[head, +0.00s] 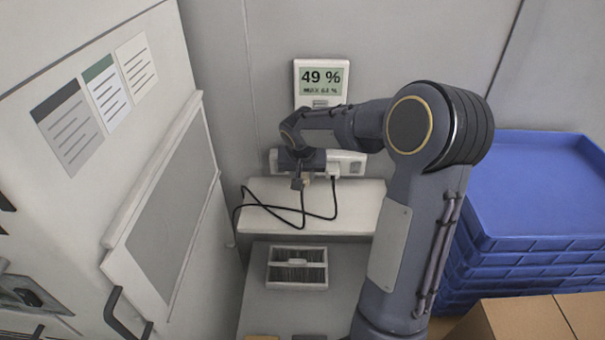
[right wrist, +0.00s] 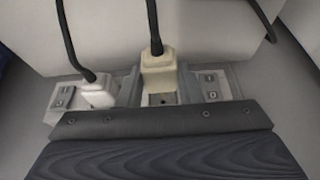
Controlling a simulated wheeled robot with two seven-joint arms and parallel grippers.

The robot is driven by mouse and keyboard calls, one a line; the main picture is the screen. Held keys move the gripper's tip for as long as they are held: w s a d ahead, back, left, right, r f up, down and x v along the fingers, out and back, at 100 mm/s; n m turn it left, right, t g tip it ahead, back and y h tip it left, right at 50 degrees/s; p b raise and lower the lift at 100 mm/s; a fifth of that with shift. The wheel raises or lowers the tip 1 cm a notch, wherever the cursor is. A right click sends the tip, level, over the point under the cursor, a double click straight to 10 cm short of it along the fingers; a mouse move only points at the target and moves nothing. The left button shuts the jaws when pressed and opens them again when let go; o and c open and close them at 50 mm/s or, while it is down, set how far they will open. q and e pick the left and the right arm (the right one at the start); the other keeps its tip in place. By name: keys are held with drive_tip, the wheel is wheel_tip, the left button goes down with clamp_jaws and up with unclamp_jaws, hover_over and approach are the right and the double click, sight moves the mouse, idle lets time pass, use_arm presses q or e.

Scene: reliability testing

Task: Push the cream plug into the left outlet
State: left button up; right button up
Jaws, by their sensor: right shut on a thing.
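The cream plug (head: 306,179) is a small block with a black cable; it shows larger in the right wrist view (right wrist: 158,72). My right gripper (head: 300,180) is shut on it at the front of the white power strip (head: 349,164). In the right wrist view, grey fingers flank the plug. A white plug (right wrist: 99,92) sits in the strip beside it, also visible in the head view (head: 333,172). My gripper and wrist hide the strip's left part in the head view. I cannot tell whether the cream plug's pins are in an outlet. My left gripper is not in view.
The strip is above a white shelf (head: 360,208), where black cables (head: 262,204) loop. A white cabinet (head: 160,230) stands close on the left; stacked blue trays (head: 535,195) and a cardboard box (head: 520,322) are right.

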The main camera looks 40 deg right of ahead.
idle(0.6)
drive_tip(key=shift+w+d, duration=0.45)
drive_tip(key=shift+w, duration=0.05)
idle(0.4)
drive_tip(key=shift+b, duration=0.55)
idle(0.9)
drive_tip(key=shift+w+d, duration=0.35)
drive_tip(key=shift+w, duration=0.1)
idle(0.4)
idle(1.3)
drive_tip(key=shift+w+d, duration=0.3)
drive_tip(key=shift+w, duration=0.05)
idle(0.6)
drive_tip(key=o, duration=1.1)
